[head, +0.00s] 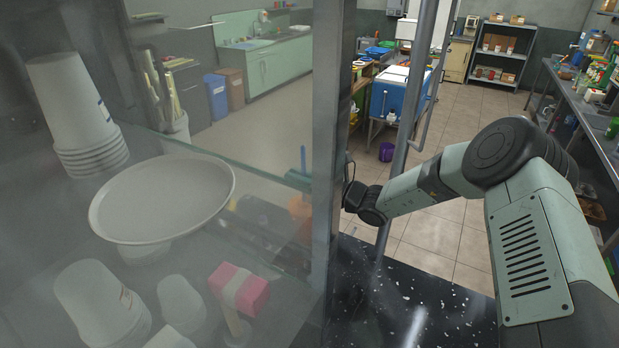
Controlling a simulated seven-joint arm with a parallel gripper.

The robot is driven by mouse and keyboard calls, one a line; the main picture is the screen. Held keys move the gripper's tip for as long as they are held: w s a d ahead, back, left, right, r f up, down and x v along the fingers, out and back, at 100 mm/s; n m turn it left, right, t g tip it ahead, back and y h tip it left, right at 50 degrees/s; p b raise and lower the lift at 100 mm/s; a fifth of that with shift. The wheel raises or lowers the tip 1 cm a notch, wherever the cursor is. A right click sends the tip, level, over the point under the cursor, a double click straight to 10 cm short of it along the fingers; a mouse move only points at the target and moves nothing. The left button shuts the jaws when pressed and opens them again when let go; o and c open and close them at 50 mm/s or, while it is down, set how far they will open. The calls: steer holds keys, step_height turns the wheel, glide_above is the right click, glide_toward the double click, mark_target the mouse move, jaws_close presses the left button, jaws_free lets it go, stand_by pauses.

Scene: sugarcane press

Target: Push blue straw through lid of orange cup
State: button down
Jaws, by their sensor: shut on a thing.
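The blue straw (303,158) stands upright behind the hazy glass, just left of the metal post. The orange cup (300,213) is below it, blurred by the glass. My gripper (304,179) reaches left from behind the post to the straw and is shut on it, above the cup. The post hides much of the gripper. The lid and the straw's lower end are too unclear to tell whether the straw touches or passes through the lid.
The metal post (330,130) and glass panel stand between my camera and the cup. Behind the glass are a round tray (160,200), stacked white cups (75,95) and a pink-topped object (239,287). A speckled black counter (410,300) lies at the lower middle, mostly clear.

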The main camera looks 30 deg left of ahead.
steer(key=shift+f, duration=1.5)
steer(key=c, duration=1.1)
jaws_free()
steer(key=shift+r, duration=0.1)
steer(key=shift+r, duration=3.4)
